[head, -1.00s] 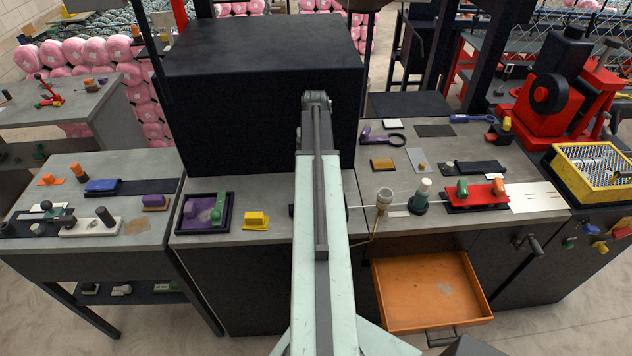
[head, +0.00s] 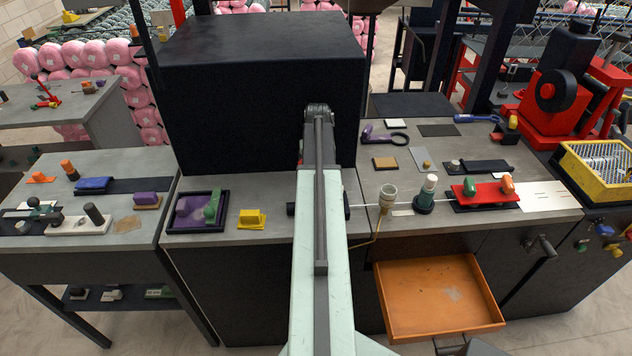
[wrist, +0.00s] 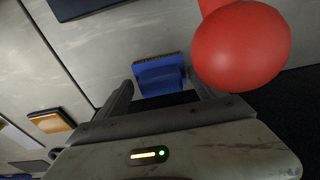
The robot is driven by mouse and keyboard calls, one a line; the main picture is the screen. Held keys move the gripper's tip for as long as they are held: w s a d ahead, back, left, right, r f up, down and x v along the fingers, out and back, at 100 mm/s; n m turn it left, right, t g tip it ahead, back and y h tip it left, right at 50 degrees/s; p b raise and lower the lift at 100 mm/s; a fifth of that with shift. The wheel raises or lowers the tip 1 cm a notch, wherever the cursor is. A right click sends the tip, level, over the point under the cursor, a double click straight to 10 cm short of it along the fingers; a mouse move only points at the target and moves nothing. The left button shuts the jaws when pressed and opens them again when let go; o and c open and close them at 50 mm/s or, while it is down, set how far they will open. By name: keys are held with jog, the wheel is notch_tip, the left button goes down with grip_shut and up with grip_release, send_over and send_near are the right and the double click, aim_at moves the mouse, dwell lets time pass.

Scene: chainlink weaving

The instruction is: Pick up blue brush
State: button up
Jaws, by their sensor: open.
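A blue brush-like block (wrist: 160,76) with a brownish, bristly-looking upper edge lies on the grey worktop in the wrist view. My gripper (wrist: 160,92) is open, with one finger to each side of the block in the picture. I cannot tell how far the fingers are above or short of it. Nothing is held. In the head view my arm hides the gripper and I cannot make out this block there. Another blue block (head: 93,185) stands on the left bench by a dark strip.
A red ball-shaped knob (wrist: 242,45) is large and close, right of the blue block in the wrist view. A tan block (head: 385,163) lies on the worktop. A big dark box (head: 255,90) stands behind. An orange drawer (head: 440,297) is open in front.

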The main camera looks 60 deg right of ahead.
jog(key=c, duration=1.5)
jog(key=shift+r+p, duration=0.45)
jog(key=shift+r, duration=0.05)
notch_tip(320, 180, up, 3)
jog(key=p, duration=0.3)
jog(key=shift+r, duration=0.1)
jog(key=s+d, duration=0.1)
jog(key=s, duration=0.5)
jog(key=s+d, duration=0.1)
jog(key=s, duration=0.4)
jog(key=s+d, duration=0.1)
jog(key=s, duration=0.5)
jog(key=shift+s+f, duration=0.3)
jog(key=shift+s, duration=0.05)
